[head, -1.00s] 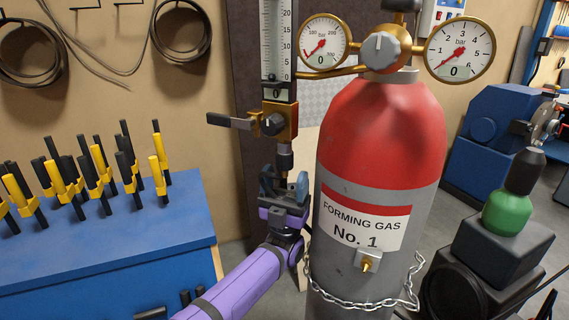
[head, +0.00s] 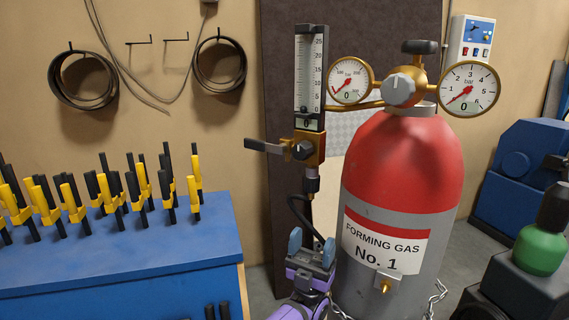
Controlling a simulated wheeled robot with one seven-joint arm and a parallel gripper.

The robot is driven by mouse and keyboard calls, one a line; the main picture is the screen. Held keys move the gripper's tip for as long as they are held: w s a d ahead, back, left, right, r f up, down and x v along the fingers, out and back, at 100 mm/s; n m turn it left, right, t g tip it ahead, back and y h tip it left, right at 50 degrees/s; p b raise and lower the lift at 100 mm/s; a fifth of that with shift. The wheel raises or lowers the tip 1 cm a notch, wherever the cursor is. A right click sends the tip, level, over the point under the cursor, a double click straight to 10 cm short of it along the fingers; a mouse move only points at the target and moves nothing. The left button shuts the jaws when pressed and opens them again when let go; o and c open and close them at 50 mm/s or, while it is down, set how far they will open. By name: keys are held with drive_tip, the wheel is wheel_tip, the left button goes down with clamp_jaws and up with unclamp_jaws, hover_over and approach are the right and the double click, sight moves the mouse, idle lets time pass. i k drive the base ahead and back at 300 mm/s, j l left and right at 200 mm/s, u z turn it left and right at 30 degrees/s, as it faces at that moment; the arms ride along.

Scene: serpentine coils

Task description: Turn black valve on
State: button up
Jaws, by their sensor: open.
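A red and grey gas cylinder (head: 410,160) labelled "FORMING GAS No. 1" stands upright right of centre. A black handle (head: 420,46) sits on top of its brass regulator, above a grey knob (head: 400,90). To the left, a brass valve block (head: 310,141) under the flow tube (head: 309,75) carries a black lever (head: 264,146), pointing left and roughly level, and a small dark knob (head: 303,150). My gripper (head: 311,246) is open and empty, fingers pointing up, below the valve block and left of the cylinder. It appears apart from the lever.
A black hose (head: 301,215) hangs from the valve block, close behind my gripper. A chain (head: 435,300) goes around the cylinder's lower part. A blue bench (head: 120,262) with yellow-and-black clamps stands left. Two gauges (head: 350,81) (head: 469,88) flank the regulator.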

sight(415, 48)
drive_tip(key=k, duration=1.35)
